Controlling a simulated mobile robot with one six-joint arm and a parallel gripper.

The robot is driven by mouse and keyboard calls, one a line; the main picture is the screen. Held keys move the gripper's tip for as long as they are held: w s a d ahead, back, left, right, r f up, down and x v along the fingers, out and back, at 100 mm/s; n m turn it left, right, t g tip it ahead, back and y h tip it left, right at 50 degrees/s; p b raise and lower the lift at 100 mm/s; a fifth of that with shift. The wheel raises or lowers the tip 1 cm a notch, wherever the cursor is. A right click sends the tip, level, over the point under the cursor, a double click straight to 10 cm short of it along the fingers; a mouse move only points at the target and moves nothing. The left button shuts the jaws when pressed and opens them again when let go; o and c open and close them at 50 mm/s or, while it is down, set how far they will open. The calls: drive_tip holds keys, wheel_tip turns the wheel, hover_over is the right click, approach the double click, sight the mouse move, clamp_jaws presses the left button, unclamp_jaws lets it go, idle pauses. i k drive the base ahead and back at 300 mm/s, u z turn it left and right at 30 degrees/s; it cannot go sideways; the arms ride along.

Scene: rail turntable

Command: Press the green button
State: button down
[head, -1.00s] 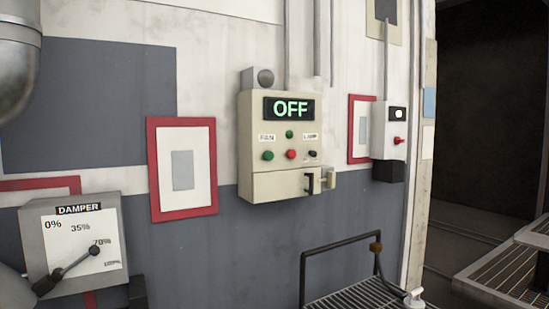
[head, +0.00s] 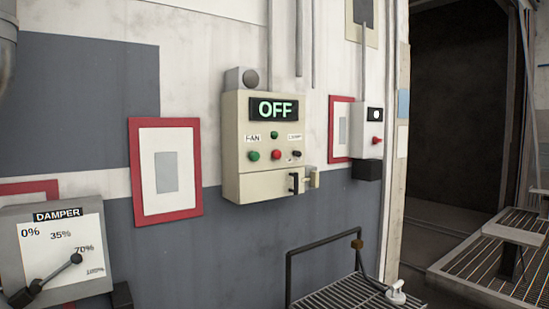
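A cream control box (head: 236,181) is fixed to the wall near the middle of the head view. A larger green button (head: 253,155) sits on its front, below the FAN label. A smaller green button or lamp (head: 274,135) is higher and to the right. A red button (head: 276,155) is right of the larger green one, with a dark knob (head: 296,154) beyond it. A display (head: 275,109) above them reads OFF in green. My gripper is not in view, and nothing touches the buttons.
A damper box (head: 12,242) with a lever is at lower left. A smaller box (head: 367,145) with a red knob is on the wall to the right. A railed metal grating (head: 335,297) stands below, in front of the wall. A dark opening (head: 450,110) lies at right.

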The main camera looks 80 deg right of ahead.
sight(253, 156)
drive_tip(key=z, duration=1.2)
drive_tip(key=i, duration=0.55)
drive_tip(key=u, duration=0.1)
drive_tip(key=k, duration=0.6)
drive_tip(key=u, duration=0.05)
